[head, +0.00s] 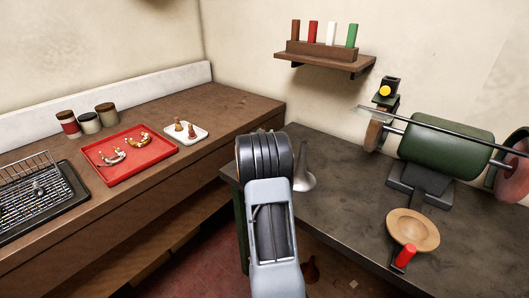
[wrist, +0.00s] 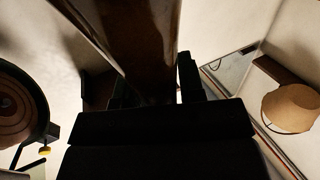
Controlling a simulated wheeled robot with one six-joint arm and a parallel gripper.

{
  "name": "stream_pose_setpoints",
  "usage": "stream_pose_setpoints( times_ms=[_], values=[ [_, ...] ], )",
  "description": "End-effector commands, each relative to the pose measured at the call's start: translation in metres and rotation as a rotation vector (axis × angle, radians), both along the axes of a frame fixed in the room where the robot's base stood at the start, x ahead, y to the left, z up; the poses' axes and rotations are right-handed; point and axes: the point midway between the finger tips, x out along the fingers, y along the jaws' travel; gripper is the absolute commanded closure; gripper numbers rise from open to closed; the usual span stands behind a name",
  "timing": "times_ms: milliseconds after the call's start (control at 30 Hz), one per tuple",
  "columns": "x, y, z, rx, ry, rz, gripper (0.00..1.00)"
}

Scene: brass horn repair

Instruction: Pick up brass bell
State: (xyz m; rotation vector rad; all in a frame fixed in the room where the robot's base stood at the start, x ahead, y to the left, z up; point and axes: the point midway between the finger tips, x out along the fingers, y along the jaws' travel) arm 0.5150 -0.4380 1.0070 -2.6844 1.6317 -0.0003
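My gripper (wrist: 155,85) shows in the wrist view as two dark fingers standing apart. A glossy dark brown tapered piece (wrist: 140,35) runs from the top edge down between them. I cannot tell whether the fingers press on it or whether it is the brass bell. In the head view my arm hides the gripper. A grey flared, bell-shaped piece (head: 304,178) stands on the dark bench just right of my arm. A small brown bell-shaped thing (head: 311,271) shows low down, near the floor, in shadow.
On the wooden counter (head: 225,100) are a red tray (head: 100,175) with brass pieces, a white tray (head: 201,135), jars and a wire rack (head: 30,185).

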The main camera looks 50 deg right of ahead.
Motion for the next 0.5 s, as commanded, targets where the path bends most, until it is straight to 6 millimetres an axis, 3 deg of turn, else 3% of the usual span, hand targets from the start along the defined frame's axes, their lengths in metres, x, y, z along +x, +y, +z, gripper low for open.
stream_pose_setpoints(
  times_ms=[367, 500],
  values=[
    [-0.0001, 0.0000, 0.0001, 0.000, 0.000, 0.000, 1.00],
    [0.0000, 0.0000, 0.0008, -0.001, 0.000, 0.000, 1.00]
  ],
)
